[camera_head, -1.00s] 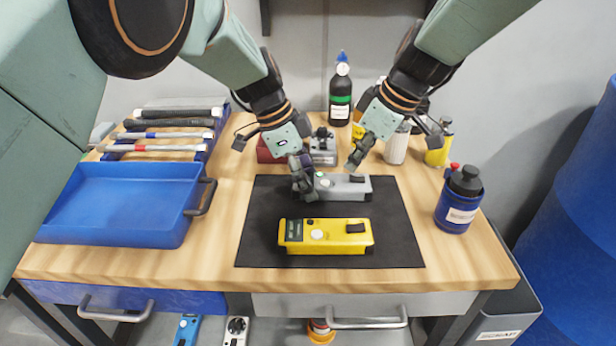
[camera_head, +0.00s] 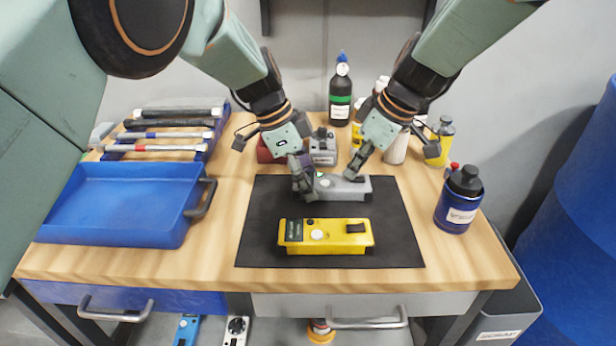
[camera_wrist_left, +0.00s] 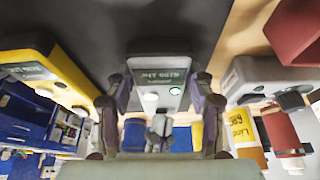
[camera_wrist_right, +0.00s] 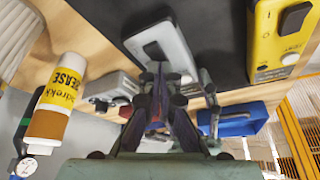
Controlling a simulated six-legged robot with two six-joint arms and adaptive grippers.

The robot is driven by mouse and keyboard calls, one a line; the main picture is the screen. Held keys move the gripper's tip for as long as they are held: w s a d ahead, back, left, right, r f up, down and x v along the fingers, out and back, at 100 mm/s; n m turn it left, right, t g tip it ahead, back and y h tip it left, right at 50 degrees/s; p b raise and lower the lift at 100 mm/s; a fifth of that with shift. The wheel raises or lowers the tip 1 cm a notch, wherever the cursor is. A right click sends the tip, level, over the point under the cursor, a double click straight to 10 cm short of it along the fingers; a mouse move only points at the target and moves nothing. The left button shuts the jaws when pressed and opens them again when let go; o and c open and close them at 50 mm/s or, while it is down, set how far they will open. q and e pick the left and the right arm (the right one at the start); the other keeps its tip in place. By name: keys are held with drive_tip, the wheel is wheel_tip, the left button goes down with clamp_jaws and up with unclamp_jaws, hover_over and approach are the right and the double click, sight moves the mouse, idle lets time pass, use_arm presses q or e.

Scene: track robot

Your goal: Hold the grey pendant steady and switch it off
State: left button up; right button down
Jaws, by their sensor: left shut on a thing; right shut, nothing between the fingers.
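The grey pendant (camera_head: 335,187) lies on the black mat (camera_head: 400,255), behind the yellow pendant (camera_head: 327,236). My left gripper (camera_head: 303,190) is shut across the left end of the grey pendant. In the left wrist view its fingers (camera_wrist_left: 160,95) flank the pendant's face (camera_wrist_left: 158,74), which has a dark display, a white button and a lit green button. My right gripper (camera_head: 352,175) is shut and empty, its tip at the pendant's right part by the black rocker. In the right wrist view the closed fingers (camera_wrist_right: 158,75) are close to the black rocker (camera_wrist_right: 156,52); contact is unclear.
A blue tray (camera_head: 195,205) and a rack of tools stand left. A grey device (camera_head: 323,150), a red item, a black bottle (camera_head: 341,95) and a grease tube stand behind the mat. The mat's front and right are clear.

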drive_tip(key=shift+f, duration=0.1)
drive_tip(key=shift+r, duration=3)
use_arm(q)
drive_tip(key=o, duration=1.6)
drive_tip(key=shift+o, duration=0.2)
drive_tip(key=shift+r, duration=0.15)
drive_tip(key=v, duration=1.1)
drive_tip(key=shift+a+r, duration=0.25)
drive_tip(key=shift+r, duration=0.1)
